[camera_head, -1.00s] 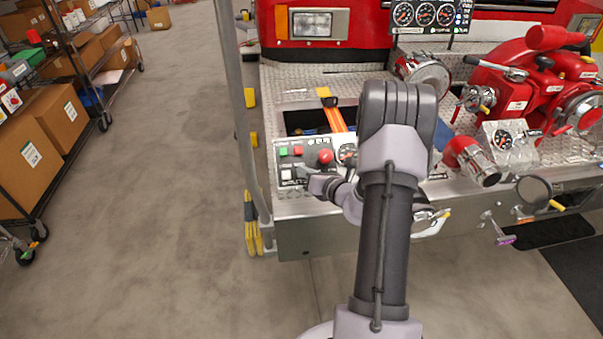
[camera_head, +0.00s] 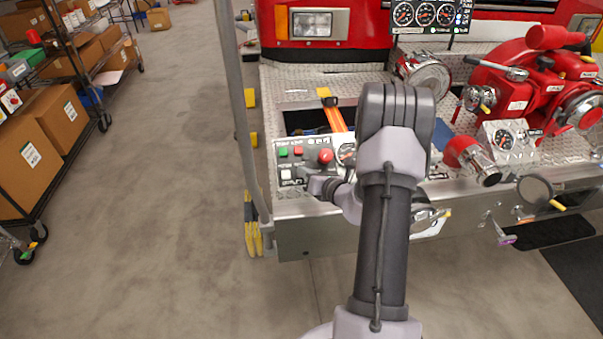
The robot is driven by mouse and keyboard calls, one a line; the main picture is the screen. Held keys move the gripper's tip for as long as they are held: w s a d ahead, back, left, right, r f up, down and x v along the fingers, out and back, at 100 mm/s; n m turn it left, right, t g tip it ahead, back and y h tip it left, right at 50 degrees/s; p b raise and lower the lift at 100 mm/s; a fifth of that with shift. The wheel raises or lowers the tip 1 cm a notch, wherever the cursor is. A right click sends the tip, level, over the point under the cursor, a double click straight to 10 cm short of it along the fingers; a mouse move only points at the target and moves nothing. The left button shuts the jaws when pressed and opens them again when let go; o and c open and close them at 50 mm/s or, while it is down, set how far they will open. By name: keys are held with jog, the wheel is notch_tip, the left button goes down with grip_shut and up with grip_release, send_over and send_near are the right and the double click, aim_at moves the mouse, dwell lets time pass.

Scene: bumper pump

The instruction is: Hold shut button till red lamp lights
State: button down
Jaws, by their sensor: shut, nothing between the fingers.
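A grey control panel (camera_head: 284,163) sits on the left of the truck's bumper. On it are a small green square (camera_head: 283,152), a red square (camera_head: 298,150) and a round red knob (camera_head: 325,156). A white square button (camera_head: 286,174) is below the green square. My gripper (camera_head: 301,172) is shut and empty, its tips at the panel just right of the white button and below the red square. It hides whatever is under it, and I cannot tell whether it touches. The labels are too small to read surely. I cannot tell whether the red square is lit.
A grey post (camera_head: 236,100) stands just left of the panel. An open bay with an orange strap (camera_head: 336,120) lies behind the panel.

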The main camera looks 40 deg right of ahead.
jog(key=shift+w+d+f, duration=0.15)
jog(key=shift+w+f, duration=0.05)
jog(key=shift+f, duration=0.2)
dwell(0.3)
jog(key=shift+r, duration=0.1)
dwell(2.7)
jog(key=shift+s+a+r+p, duration=0.25)
jog(key=shift+s+r+p, duration=0.15)
jog(key=shift+r, duration=0.3)
jog(key=r+p, duration=0.1)
jog(key=s+a+r+p, duration=0.1)
jog(key=r, duration=0.1)
jog(key=s+r+p, duration=0.1)
jog(key=shift+s+a+r, duration=0.1)
jog(key=shift+a+r, duration=0.05)
jog(key=shift+a, duration=0.05)
dwell(0.4)
